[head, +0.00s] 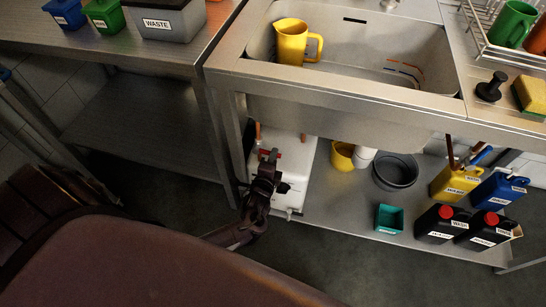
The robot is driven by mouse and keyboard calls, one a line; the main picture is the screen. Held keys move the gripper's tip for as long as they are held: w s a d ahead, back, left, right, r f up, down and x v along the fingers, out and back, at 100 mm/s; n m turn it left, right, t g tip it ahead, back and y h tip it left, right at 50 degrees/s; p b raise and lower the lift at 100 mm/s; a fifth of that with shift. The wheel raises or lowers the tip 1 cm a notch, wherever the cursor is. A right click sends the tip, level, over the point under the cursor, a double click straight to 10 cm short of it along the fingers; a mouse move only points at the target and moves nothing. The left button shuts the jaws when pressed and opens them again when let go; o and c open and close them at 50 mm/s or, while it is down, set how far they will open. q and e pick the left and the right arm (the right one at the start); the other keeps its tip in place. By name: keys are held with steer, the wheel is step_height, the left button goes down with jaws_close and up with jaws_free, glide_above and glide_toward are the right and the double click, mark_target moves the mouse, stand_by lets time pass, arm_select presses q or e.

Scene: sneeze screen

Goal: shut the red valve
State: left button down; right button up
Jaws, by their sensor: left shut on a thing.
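The red valve (264,152) shows as a small bit of red under the left end of the sink, in front of a white tank (294,178). My left gripper (270,161) is at the valve, its dark fingers shut on it and hiding most of it. How far the valve is turned cannot be told. My right gripper is not in view.
The steel sink (350,84) overhangs the valve, and a table leg (232,135) stands close to its left. The floor in front is clear.

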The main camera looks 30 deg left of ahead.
arm_select(q)
steer(key=c, duration=1.4)
jaws_free()
steer(key=shift+c, duration=0.2)
steer(key=p+v, duration=0.1)
steer(key=v, duration=0.6)
steer(key=shift+s, duration=0.4)
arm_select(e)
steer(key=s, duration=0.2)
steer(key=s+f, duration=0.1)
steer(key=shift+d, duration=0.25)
arm_select(q)
steer(key=shift+d, duration=0.1)
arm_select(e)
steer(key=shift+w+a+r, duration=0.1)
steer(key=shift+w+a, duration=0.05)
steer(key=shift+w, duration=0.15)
